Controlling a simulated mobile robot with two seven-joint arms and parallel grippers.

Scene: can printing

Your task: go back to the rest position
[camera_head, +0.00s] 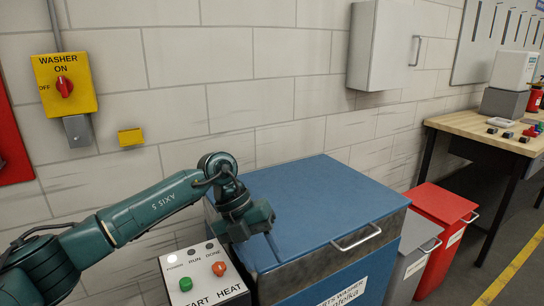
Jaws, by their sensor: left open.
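My left arm comes in from the left edge. Its gripper (248,230) is open and points down over the left part of the blue lid of the parts washer (310,200). I see nothing held in it. The gripper is just above and behind the control box (202,275), which has a green button, an orange-red knob and small lamps. I cannot tell whether the gripper touches the lid. The washer lid is closed, with a metal handle at its front. My right gripper is not in view.
A grey bin (412,262) and a red bin (442,205) stand right of the washer. A wooden workbench (465,122) is at the far right. A yellow washer switch (65,85) and a wall cabinet (388,45) hang on the brick wall. Floor is clear at the right.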

